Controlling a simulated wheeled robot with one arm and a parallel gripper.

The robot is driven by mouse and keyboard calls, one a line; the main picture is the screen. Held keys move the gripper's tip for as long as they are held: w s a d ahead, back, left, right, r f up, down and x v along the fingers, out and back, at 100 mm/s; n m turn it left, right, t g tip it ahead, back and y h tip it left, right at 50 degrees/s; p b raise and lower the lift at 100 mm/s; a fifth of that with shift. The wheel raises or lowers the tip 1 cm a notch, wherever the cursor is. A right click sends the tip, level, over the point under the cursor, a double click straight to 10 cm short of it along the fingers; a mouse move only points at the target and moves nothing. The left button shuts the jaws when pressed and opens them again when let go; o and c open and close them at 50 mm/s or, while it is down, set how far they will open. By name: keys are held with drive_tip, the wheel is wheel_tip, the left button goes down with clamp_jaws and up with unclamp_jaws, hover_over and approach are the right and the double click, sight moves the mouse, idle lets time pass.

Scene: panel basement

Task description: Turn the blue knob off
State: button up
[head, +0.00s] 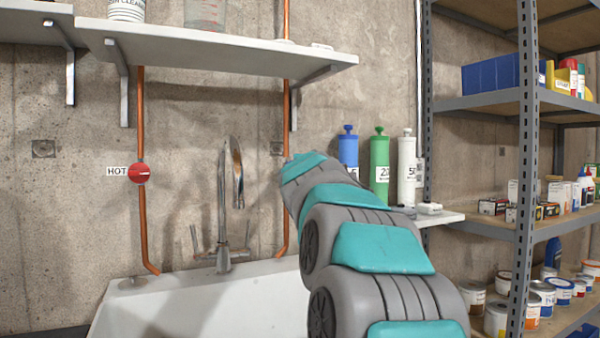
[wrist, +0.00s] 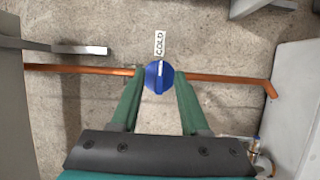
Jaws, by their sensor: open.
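The blue knob (wrist: 158,84) is round, with a white mark pointing up toward the COLD label (wrist: 160,43) in the wrist view. It sits on a copper pipe (wrist: 225,78), and its mark lies across the pipe. My gripper (wrist: 158,77) is open, with one green finger on each side of the knob. The fingertips look very near the knob's edges; I cannot tell if they touch. In the head view my arm hides the knob and the gripper's fingers.
A red knob (head: 138,174) with a HOT label (head: 117,171) is on the left pipe. The faucet (head: 223,220) and sink (head: 205,300) are left of my arm. A shelf (head: 230,45) hangs above. Bottles (head: 380,165) and a metal rack (head: 527,170) stand right.

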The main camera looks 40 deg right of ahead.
drive_tip(key=b+v, duration=0.1)
drive_tip(key=v, duration=0.6)
idle(0.5)
